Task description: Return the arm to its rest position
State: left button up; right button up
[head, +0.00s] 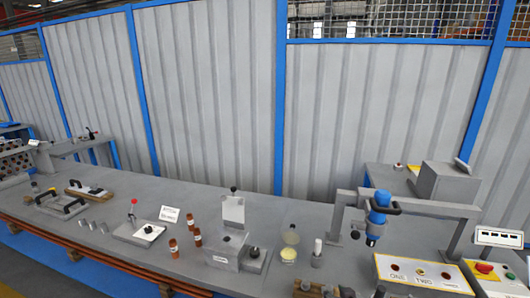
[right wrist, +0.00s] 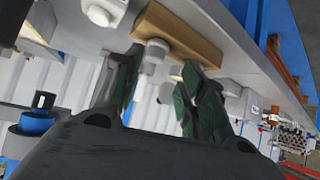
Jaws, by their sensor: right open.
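My right gripper (right wrist: 160,72) shows in the right wrist view with its two dark green fingers apart. Beyond the fingertips is a wooden block (right wrist: 185,33) with a pale round piece (right wrist: 157,48) on it. The picture is tilted, so the bench surface lies along the top. I cannot tell whether a finger touches the round piece; nothing is clearly held. Neither gripper shows in the head view. A wooden piece with grey fittings (head: 308,289) is cut off at the bottom edge of the head view.
The long grey bench holds a blue tool on a grey frame (head: 377,216), a control panel (head: 420,274), a grey box fixture (head: 228,250), brown bottles (head: 197,237) and a handled plate (head: 60,203). A ribbed wall (head: 210,90) stands behind. The bench's back middle is clear.

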jog(key=s+f+g, duration=0.2)
jog(key=s+g, duration=0.1)
jog(key=s, duration=0.7)
jog(key=s+f+g, duration=0.2)
jog(key=s+g, duration=0.2)
jog(key=s, duration=0.7)
notch_tip(320, 180, down, 31)
jog(key=s+d, duration=0.1)
jog(key=d, duration=0.1)
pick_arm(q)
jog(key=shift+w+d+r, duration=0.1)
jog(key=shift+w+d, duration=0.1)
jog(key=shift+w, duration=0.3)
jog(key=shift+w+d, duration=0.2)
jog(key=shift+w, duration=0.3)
pick_arm(e)
jog(key=s+d+f+g, duration=0.1)
jog(key=s+d+f, duration=0.2)
jog(key=s+f, duration=0.7)
jog(key=s+d+f+n+h, duration=0.1)
jog(key=s+d+f, duration=0.2)
jog(key=s+f, duration=0.8)
jog(key=shift+s+g, duration=0.4)
